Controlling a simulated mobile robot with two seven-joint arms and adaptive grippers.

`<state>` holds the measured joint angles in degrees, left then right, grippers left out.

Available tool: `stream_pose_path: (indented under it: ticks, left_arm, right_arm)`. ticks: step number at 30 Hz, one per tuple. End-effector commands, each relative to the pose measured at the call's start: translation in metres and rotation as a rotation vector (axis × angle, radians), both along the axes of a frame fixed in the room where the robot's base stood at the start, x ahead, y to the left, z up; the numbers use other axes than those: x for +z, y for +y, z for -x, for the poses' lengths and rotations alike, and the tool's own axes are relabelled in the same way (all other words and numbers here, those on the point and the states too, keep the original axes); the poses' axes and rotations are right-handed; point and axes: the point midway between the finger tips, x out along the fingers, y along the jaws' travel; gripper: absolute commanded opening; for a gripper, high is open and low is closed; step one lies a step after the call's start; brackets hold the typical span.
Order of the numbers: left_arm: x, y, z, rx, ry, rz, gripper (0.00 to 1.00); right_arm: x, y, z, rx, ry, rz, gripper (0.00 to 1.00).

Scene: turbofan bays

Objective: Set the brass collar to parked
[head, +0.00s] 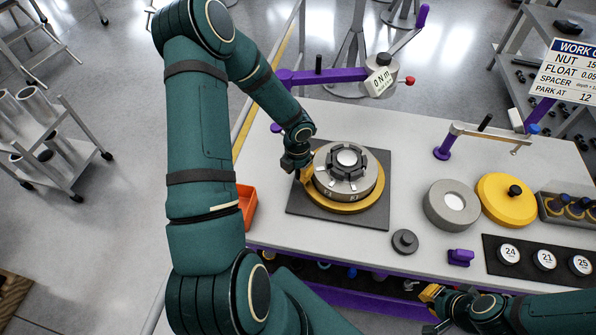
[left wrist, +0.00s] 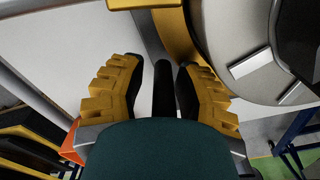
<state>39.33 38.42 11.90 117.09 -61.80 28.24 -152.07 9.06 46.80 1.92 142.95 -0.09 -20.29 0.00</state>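The brass collar (head: 350,207) is a yellow ring around the base of a grey slotted hub (head: 347,165) on a dark square mat. Its brass edge shows at the top of the left wrist view (left wrist: 175,30). My left gripper (head: 301,172) is at the collar's left side. In the left wrist view its two yellow fingers (left wrist: 162,90) stand apart, with a black bar (left wrist: 163,88) between them; gaps show on both sides. Marks on the hub's lower rim are too small to read surely. My right gripper (head: 432,309) is low at the bench's front edge; its opening is unclear.
A work sign (head: 565,72) at the right reads "PARK AT 12". A grey ring (head: 452,204), a yellow disc (head: 507,199), a small grey knobbed disc (head: 405,241) and numbered dials (head: 545,259) stand to the right.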

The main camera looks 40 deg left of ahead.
Motion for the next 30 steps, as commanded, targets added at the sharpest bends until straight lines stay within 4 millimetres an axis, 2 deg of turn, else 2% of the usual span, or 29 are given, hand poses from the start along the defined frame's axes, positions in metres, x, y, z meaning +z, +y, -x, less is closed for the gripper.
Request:
stream_pose_path:
  ticks: [7,11,24,30]
  left_arm:
    - [0.002,-0.001,-0.001,-0.001,-0.001,0.001,0.32]
    - [0.012,0.000,-0.001,0.000,-0.004,0.000,0.32]
    - [0.095,0.001,0.000,0.001,-0.003,-0.001,0.32]
    - [0.116,0.001,0.000,0.002,-0.001,0.001,0.32]
  right_arm:
    - [0.000,0.000,0.000,0.000,0.000,0.000,0.00]
    - [0.000,0.000,0.000,0.000,0.000,0.000,0.00]
    - [0.000,0.000,0.000,0.000,0.000,0.000,0.00]
    - [0.000,0.000,0.000,0.000,0.000,0.000,0.00]
